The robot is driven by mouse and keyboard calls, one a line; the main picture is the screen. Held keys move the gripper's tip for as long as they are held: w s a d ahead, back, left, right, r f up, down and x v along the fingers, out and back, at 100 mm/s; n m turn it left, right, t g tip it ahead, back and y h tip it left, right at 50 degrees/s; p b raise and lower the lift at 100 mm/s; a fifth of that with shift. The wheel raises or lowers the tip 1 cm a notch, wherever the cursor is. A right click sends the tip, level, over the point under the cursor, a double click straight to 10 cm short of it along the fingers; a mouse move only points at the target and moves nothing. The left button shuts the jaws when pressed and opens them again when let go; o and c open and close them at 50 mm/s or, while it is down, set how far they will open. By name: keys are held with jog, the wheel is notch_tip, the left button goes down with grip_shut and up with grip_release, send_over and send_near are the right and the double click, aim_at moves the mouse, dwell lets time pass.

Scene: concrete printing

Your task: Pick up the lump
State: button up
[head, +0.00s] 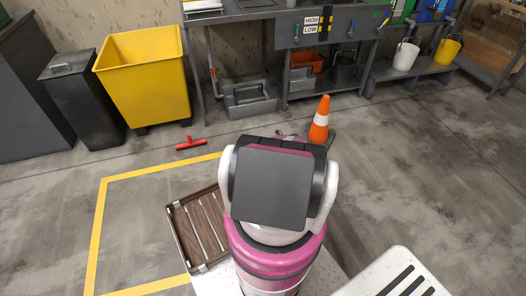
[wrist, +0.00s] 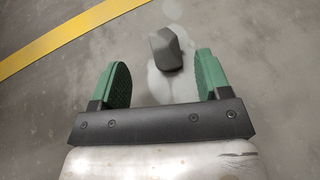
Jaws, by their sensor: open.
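The lump (wrist: 166,47) is a small dark grey, angular block on the concrete floor in the wrist view. A pale patch surrounds it on the floor. My gripper (wrist: 161,68) has two green fingers spread wide apart and is empty. The lump shows between and slightly beyond the fingertips, nearer the right finger. I cannot tell the height of the fingers above it. In the head view, I cannot make out the lump or the gripper fingers; my arm covers the middle.
A yellow floor line (wrist: 60,40) crosses the wrist view's upper left. In the head view, an orange cone (head: 319,120) stands past my arm, a red tool (head: 191,143) lies on the floor, and a yellow bin (head: 145,78) stands at the back left beside a workbench (head: 283,34).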

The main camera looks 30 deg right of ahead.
jog(key=x, duration=0.5)
jog(key=shift+w+d+f, duration=0.15)
jog(key=shift+f, duration=0.1)
jog(key=shift+c, duration=0.3)
jog(key=c, duration=1)
jog(key=shift+r, duration=0.15)
